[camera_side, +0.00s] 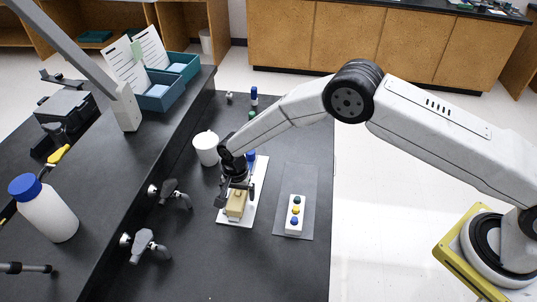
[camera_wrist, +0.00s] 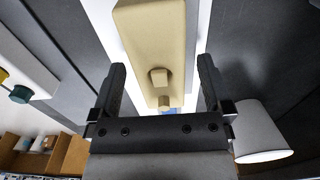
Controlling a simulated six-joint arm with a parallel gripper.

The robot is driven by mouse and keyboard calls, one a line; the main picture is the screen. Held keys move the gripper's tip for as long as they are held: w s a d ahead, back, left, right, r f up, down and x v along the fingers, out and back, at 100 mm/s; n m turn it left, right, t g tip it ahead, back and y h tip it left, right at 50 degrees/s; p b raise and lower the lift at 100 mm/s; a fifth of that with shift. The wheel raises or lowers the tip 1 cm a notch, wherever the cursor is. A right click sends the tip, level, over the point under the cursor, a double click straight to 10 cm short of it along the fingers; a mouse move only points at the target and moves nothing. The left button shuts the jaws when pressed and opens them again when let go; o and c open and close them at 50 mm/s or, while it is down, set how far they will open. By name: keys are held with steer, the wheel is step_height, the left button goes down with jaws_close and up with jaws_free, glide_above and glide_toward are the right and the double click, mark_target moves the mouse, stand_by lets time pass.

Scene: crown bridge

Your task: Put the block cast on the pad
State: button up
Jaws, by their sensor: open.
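The tan block cast (camera_side: 236,205) stands on a white sheet (camera_side: 258,178) in the side view. It has a small knob on it and fills the upper middle of the wrist view (camera_wrist: 150,35). My gripper (camera_side: 236,192) is open, right above the block and close to it. In the wrist view the two dark fingers (camera_wrist: 162,65) stand apart, one on each side of the block's near part.
A blue-capped item (camera_side: 251,159) is at the sheet's far end. Grey bench taps (camera_side: 143,246) and a raised shelf are at left.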

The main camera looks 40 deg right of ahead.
mark_target(239, 194)
jaws_close()
steer(key=shift+r, duration=0.2)
steer(key=shift+r, duration=0.4)
step_height(239, 194, up, 2)
steer(key=shift+r, duration=0.2)
steer(key=s+d+r, duration=0.2)
steer(key=s+r, duration=0.2)
steer(key=s, duration=0.2)
steer(key=s+d+r, duration=0.2)
steer(key=s+r, duration=0.3)
steer(key=s, duration=0.2)
steer(key=shift+d+r, duration=0.25)
steer(key=shift+d, duration=0.15)
